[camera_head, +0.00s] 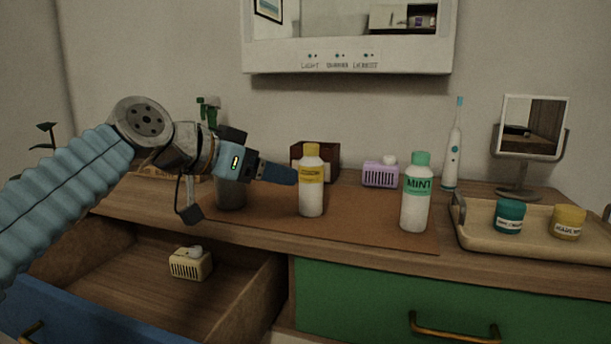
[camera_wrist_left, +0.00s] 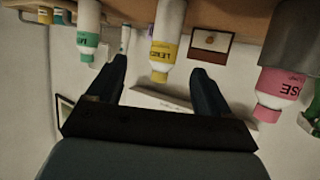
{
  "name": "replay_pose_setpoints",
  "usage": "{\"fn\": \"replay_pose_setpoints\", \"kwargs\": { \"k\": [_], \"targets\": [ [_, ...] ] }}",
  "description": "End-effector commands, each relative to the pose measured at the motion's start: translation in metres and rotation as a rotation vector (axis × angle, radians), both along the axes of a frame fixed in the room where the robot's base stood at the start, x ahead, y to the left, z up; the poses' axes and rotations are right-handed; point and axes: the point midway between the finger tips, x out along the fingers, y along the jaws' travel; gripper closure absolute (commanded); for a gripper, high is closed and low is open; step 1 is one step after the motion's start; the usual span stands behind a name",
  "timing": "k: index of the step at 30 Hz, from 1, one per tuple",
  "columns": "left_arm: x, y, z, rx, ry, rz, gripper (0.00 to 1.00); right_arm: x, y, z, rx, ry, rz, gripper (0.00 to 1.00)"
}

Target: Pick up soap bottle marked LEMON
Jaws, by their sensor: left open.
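A white bottle with a yellow cap and yellow label (camera_head: 312,196) stands upright on the brown mat; its lettering is too blurred to read. My left gripper (camera_head: 284,174) is open just left of its upper part. In the left wrist view, which is upside down, the yellow-capped bottle (camera_wrist_left: 166,40) appears between the two spread fingers, with no clear contact. The green-capped bottle marked MINT (camera_head: 416,195) stands to the right. A pink-capped bottle (camera_wrist_left: 278,85), its label ending in SE, shows in the wrist view. My right gripper is not in view.
A grey cup (camera_head: 231,194) stands behind my left wrist. A tray (camera_head: 480,235) with two jars, a toothbrush (camera_head: 453,150) and a mirror (camera_head: 531,128) are at right. A purple soap holder (camera_head: 380,174) is behind. The blue drawer (camera_head: 90,318) is open below my arm.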

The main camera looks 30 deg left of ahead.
Motion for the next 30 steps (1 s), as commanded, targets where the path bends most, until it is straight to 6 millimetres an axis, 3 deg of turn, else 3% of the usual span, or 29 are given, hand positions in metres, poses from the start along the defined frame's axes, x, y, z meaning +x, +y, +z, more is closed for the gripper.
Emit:
{"fn": "replay_pose_setpoints", "kwargs": {
  "k": [4,12,30],
  "targets": [
    [0.004,-0.002,0.001,0.004,-0.009,-0.005,0.20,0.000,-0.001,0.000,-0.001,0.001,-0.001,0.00],
    [0.054,-0.016,-0.020,0.003,-0.007,-0.005,0.20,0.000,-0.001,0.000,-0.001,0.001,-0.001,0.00],
    [0.118,-0.030,-0.042,0.002,-0.011,-0.003,0.20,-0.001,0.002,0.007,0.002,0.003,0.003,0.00]
  ]
}}
